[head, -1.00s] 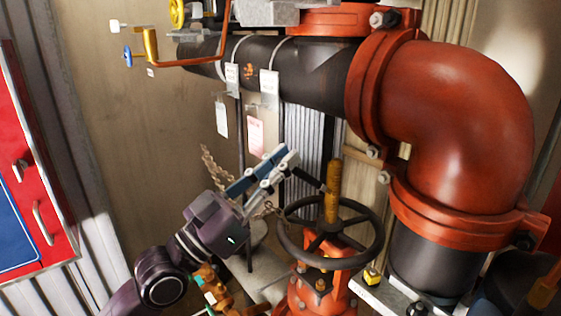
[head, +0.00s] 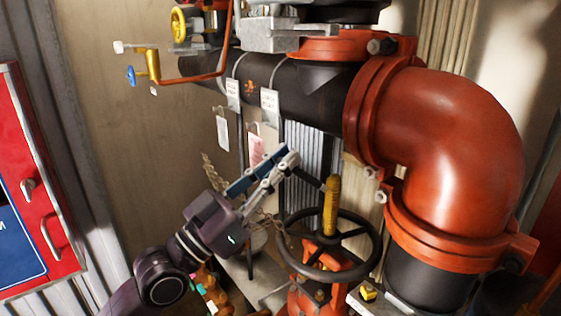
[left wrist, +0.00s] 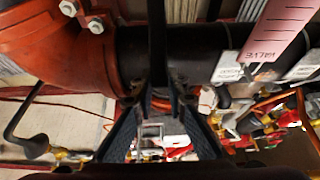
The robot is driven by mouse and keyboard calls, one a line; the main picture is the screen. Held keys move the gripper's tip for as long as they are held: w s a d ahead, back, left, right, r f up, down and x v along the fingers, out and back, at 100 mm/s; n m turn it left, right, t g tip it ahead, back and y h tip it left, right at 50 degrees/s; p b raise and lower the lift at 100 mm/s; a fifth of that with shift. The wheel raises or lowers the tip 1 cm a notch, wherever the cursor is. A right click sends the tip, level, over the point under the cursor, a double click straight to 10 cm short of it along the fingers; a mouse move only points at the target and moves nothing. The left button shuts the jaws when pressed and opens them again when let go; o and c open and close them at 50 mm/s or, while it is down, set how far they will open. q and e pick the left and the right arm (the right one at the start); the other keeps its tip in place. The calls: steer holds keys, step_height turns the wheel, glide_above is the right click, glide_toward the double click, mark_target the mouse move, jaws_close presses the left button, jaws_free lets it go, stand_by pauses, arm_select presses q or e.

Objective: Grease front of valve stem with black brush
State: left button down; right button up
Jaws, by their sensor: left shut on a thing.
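The valve stem (head: 331,207) is a yellow-brown upright rod rising from the hub of a black handwheel (head: 328,272) on a red valve body. My left gripper (head: 288,158) is left of the stem and above the wheel, shut on the black brush (head: 308,179). The brush slants down to the right, its end at the upper part of the stem; I cannot tell if it touches. In the left wrist view, a dark upright bar, apparently the brush (left wrist: 157,50), stands between the fingertips (left wrist: 160,100). My right gripper is not in view.
A large red pipe elbow (head: 455,150) stands close on the right. A black pipe (head: 315,88) with hanging tags (head: 270,106) crosses behind. A chain (head: 213,172) hangs behind my left gripper. A red cabinet (head: 62,225) is at far left.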

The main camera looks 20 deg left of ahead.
arm_select(q)
steer(key=shift+r+p, duration=0.45)
steer(key=shift+r, duration=0.35)
steer(key=shift+f, duration=0.2)
steer(key=shift+f+b, duration=1.1)
steer(key=shift+f, duration=0.2)
